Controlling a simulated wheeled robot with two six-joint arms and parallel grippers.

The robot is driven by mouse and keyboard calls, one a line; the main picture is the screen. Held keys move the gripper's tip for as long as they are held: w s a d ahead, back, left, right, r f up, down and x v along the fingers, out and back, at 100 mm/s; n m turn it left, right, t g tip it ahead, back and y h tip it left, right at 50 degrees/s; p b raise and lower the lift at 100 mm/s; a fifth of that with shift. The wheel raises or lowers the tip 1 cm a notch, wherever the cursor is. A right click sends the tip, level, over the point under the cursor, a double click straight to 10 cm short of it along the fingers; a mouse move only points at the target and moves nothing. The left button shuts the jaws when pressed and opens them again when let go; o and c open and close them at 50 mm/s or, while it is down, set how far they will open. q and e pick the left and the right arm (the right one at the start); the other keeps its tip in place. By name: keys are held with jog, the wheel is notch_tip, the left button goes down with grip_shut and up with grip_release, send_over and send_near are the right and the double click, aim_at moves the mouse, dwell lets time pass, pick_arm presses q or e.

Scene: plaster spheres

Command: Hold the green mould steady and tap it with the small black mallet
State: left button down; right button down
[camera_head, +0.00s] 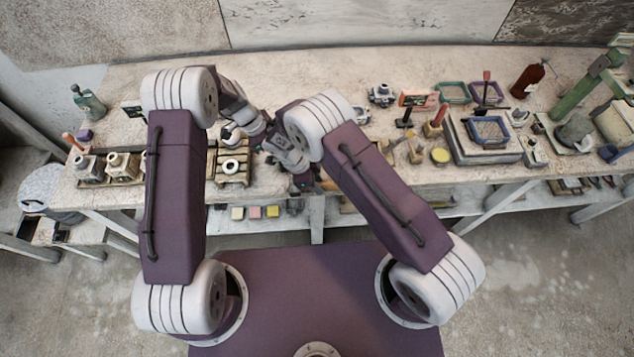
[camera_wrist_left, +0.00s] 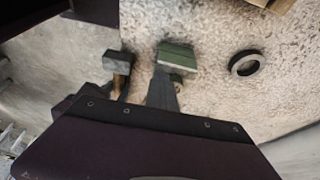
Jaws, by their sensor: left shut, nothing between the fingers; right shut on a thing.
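In the left wrist view the green mould (camera_wrist_left: 177,57) is a small block on the pale, rough worktop. My left gripper (camera_wrist_left: 163,76) is shut and empty, its fingertips at the mould's near side; whether they touch cannot be told. The small black mallet (camera_wrist_left: 117,63) is left of the mould, its dark head apart from it and its wooden handle running down behind my gripper's body. In the head view my right gripper (camera_head: 303,182) is at the bench's front edge, shut on the mallet, which is hard to make out there. My arms hide the mould in that view.
A dark ring (camera_wrist_left: 246,63) lies right of the mould in the wrist view. In the head view, a wooden tray (camera_head: 232,180) with pale pieces is left of the grippers. A blue-framed tray (camera_head: 488,130) and several tools stand right. A dark red bottle (camera_head: 527,79) stands behind.

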jog(key=shift+w, duration=0.15)
dwell(0.8)
dwell(0.4)
jog(key=shift+w, duration=0.15)
jog(key=w, duration=0.3)
jog(key=shift+w, duration=0.15)
jog(key=shift+s, duration=1.7)
